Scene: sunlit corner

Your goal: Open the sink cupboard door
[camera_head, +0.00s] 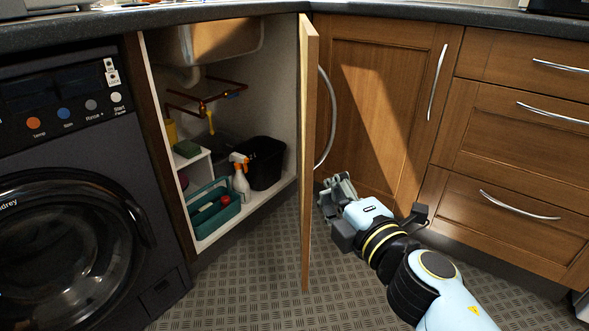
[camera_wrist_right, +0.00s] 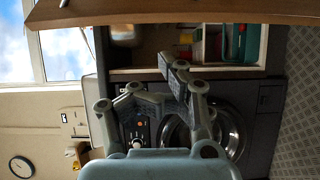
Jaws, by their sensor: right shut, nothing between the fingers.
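The wooden sink cupboard door (camera_head: 308,150) stands wide open, swung out and seen nearly edge-on in the head view. Its curved metal handle (camera_head: 327,118) is on the outer face, to the right. My right gripper (camera_head: 335,188) is shut and empty, low on the right, outer-face side of the door and below the handle. I cannot tell if it touches the door. In the right wrist view the shut fingers (camera_wrist_right: 165,82) are in front, with the door (camera_wrist_right: 160,12) across the top. My left gripper is out of view.
The open cupboard holds a green caddy (camera_head: 214,211), a spray bottle (camera_head: 241,180), a black bin (camera_head: 265,163) and pipes under a sink basin. A washing machine (camera_head: 75,190) stands left. A closed corner cupboard (camera_head: 385,90) and drawers (camera_head: 520,140) stand right. Patterned floor (camera_head: 250,280) is clear.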

